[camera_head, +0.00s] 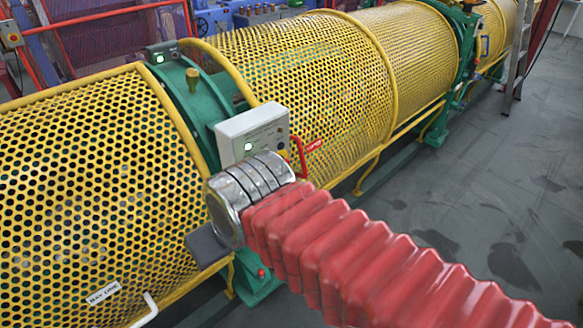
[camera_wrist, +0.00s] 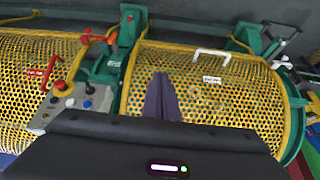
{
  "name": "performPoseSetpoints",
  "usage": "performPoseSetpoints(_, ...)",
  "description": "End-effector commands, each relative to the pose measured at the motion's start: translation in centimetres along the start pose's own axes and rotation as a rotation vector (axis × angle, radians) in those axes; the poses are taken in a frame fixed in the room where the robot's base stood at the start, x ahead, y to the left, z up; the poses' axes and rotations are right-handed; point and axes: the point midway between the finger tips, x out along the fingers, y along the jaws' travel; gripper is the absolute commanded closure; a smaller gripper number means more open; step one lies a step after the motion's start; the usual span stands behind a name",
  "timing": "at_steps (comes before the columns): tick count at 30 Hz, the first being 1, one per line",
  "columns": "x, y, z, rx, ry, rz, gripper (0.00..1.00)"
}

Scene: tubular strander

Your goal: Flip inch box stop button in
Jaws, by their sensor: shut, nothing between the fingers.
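The inch box is a light grey control box (camera_head: 252,132) on the green stand between two yellow guards. In the wrist view the box (camera_wrist: 78,118) is at the left, with a red mushroom stop button (camera_wrist: 60,85), a blue button (camera_wrist: 87,104) and small dark controls. Whether the stop button is in or out cannot be told. My gripper (camera_wrist: 162,82) is shut and empty, its fingers over the yellow mesh to the right of the box, apart from it. In the head view my red-sleeved arm reaches just below the box; the fingertips are not clear there.
Yellow perforated guards (camera_head: 100,180) run along the machine. A red handle (camera_head: 300,157) is beside the box. A white handle (camera_wrist: 212,56) is on the right-hand guard in the wrist view. A small lamp box (camera_head: 162,53) is behind.

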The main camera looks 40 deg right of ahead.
Motion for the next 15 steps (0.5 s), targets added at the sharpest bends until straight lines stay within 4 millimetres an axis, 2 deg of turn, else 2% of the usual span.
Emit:
performPoseSetpoints(11, 0.07, 0.04, 0.05, 0.008, -0.006, -0.002, 1.00)
performPoseSetpoints(15, 0.87, 0.26, 0.65, 0.069, -0.051, -0.015, 1.00)
